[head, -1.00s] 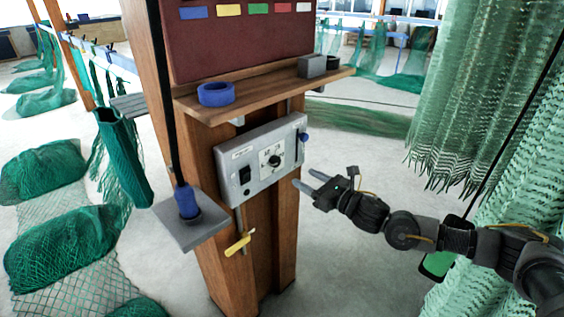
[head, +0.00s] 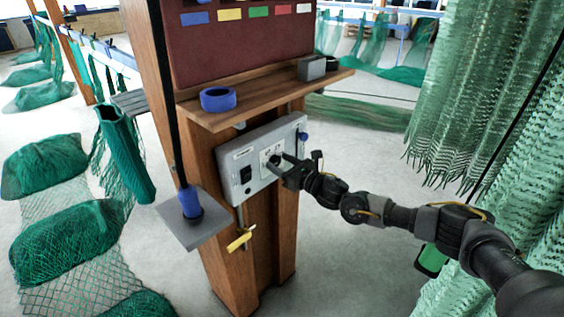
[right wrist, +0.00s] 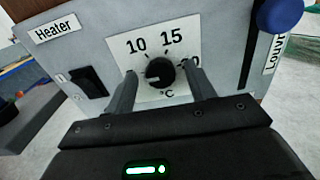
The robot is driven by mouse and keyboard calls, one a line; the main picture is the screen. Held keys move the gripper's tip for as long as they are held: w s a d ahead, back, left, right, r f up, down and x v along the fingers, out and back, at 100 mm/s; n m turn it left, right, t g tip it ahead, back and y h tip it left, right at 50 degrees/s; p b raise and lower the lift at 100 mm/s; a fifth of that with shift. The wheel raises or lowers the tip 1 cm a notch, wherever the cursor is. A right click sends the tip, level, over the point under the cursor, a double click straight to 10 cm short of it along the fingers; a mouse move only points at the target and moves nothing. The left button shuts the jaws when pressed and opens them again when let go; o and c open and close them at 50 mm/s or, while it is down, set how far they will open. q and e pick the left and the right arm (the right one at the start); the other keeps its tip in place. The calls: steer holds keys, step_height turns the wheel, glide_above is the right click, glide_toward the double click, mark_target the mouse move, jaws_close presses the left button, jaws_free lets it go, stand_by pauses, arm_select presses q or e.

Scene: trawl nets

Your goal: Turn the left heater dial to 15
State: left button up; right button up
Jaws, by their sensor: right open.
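The heater dial (right wrist: 159,72) is a round black knob on a white plate marked 10, 15, 20 and °C in the right wrist view. A pale mark on the knob appears toward its left side, so its exact setting is hard to read. The dial sits on a grey panel (head: 275,133) labelled "Heater", fixed to a wooden post. My right gripper (head: 277,161) is open at the panel front. In the right wrist view its fingers (right wrist: 159,70) lie on either side of the dial; contact cannot be told. My left gripper is not in view.
A black switch (right wrist: 88,82) is left of the dial, and a blue-knobbed lever (right wrist: 280,14) by a "Louvre" label is right. A wooden shelf (head: 250,104) with a blue tape roll (head: 218,98) juts out above. A yellow handle (head: 240,239) hangs below. Green nets (head: 465,90) hang right.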

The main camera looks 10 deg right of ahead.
steer(key=c, duration=1)
steer(key=shift+o, duration=0.2)
